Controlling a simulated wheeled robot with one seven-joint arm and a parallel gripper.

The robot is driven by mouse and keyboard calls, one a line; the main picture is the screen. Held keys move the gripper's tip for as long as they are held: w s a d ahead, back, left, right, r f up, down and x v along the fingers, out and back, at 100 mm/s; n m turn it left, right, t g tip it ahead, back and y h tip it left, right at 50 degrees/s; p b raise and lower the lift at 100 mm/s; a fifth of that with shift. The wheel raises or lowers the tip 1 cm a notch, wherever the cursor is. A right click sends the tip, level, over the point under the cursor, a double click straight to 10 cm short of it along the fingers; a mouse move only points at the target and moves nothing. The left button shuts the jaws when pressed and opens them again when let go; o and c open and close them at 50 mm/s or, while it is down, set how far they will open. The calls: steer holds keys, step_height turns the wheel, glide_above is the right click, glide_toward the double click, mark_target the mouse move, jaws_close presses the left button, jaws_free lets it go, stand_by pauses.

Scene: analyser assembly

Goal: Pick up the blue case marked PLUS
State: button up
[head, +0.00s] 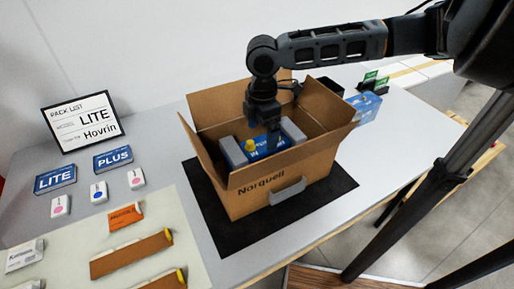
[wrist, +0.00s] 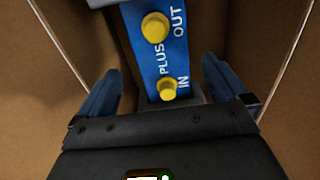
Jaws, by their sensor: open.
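The blue case marked PLUS (wrist: 167,58) has two yellow knobs and the words OUT and IN on its face. It sits inside the open cardboard box marked Norquell (head: 262,198), between grey end pieces. In the head view only part of the blue case (head: 260,153) shows behind my gripper. My gripper (head: 270,146) reaches down into the box over the case. In the wrist view my gripper (wrist: 161,68) is open, with one finger on either side of the case and gaps between. Whether the fingertips reach below the case's top is unclear.
The box stands on a black mat (head: 236,240) with its flaps spread outward. Its walls are close around my gripper. A pack list sign (head: 82,120), LITE card (head: 55,180) and PLUS card (head: 113,158) stand left. Another blue item (head: 364,107) is behind the box, right.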

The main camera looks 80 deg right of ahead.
mark_target(263, 143)
steer(key=f, duration=0.7)
steer(key=shift+s+f+p, duration=0.2)
steer(key=shift+p, duration=0.15)
steer(key=shift+a, duration=0.1)
steer(key=shift+c, duration=0.2)
steer(key=c, duration=1.7)
steer(key=shift+r, duration=0.1)
